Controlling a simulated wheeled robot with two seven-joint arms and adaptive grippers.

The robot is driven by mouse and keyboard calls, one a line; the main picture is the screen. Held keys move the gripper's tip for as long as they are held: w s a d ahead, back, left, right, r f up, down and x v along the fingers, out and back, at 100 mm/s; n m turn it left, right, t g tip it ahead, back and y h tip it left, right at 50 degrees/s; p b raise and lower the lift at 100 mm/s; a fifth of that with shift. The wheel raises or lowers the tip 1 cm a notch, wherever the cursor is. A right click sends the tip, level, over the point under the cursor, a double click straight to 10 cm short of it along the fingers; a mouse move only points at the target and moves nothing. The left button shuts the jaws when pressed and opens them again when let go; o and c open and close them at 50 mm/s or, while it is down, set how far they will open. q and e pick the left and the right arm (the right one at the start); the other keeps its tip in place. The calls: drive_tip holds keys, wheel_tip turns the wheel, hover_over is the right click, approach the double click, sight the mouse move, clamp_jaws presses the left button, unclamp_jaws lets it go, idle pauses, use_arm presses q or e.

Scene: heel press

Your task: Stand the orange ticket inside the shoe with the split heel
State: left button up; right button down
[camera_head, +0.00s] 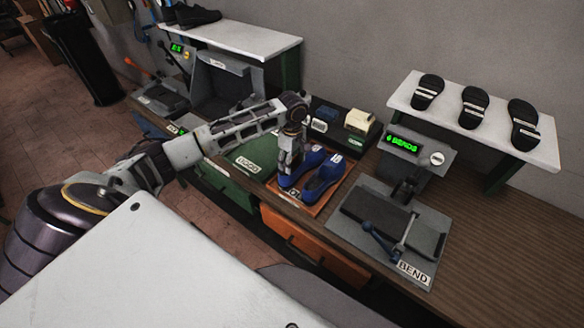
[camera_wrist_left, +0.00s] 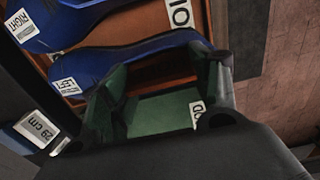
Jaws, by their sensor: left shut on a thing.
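The one tagged RIGHT (camera_wrist_left: 68,22) and the one tagged LEFT (camera_wrist_left: 150,52) both show in the wrist view; in the head view the farther-right shoe (camera_head: 322,180) is clearest. My left gripper (camera_head: 286,180) reaches down onto the left one, shut around it, its fingers apart with the shoe between them; the contact is partly hidden. No split heel can be made out. I cannot make out an orange ticket. My right gripper is out of view.
A green mat marked GOOD (camera_head: 246,164) lies left of the shoes. The bending press (camera_head: 388,222), with a green-lit display (camera_head: 403,144), stands to the right. A white shelf (camera_head: 455,128) holds several dark sandals. More machines and a second white shelf (camera_head: 235,38) stand at the back left.

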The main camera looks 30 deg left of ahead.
use_arm(q)
drive_tip(key=shift+f, duration=1.85)
drive_tip(key=shift+f, duration=0.1)
drive_tip(key=o, duration=0.4)
drive_tip(key=shift+o, duration=0.2)
wheel_tip(320, 180, up, 12)
drive_tip(key=shift+r, duration=0.15)
